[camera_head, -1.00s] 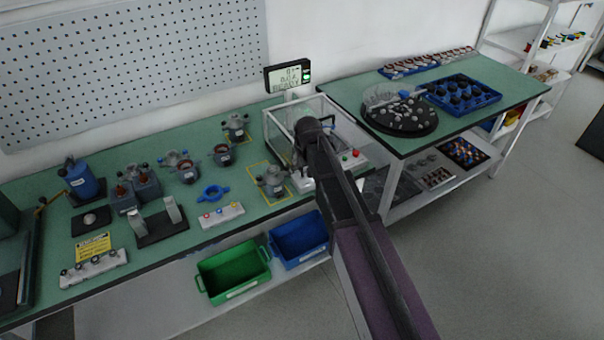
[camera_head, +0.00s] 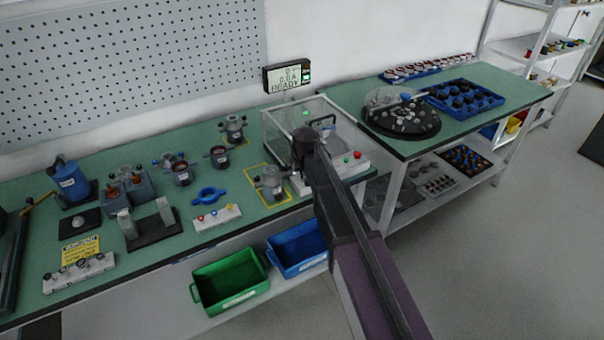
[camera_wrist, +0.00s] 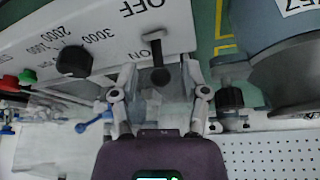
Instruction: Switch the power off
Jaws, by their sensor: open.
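The power switch (camera_wrist: 156,48) is a black lever on a white panel in the wrist view, between the printed words OFF and ON. My gripper (camera_wrist: 160,72) is open, with one finger on each side of the switch area and nothing held. Contact with the lever is not clear. In the head view, the white tester (camera_head: 360,160) with its clear cover stands at the bench's right end. My arm hides the switch and fingers there. The display (camera_head: 287,76) above appears to read 0, 0.0 A and READY.
A black knob (camera_wrist: 73,61) marked 1000 to 3000 sits beside the switch, with green and red buttons (camera_wrist: 28,77) farther left. A grey-blue stator (camera_wrist: 275,60) is close on the right. A stator (camera_head: 271,184) stands in a yellow square left of my arm.

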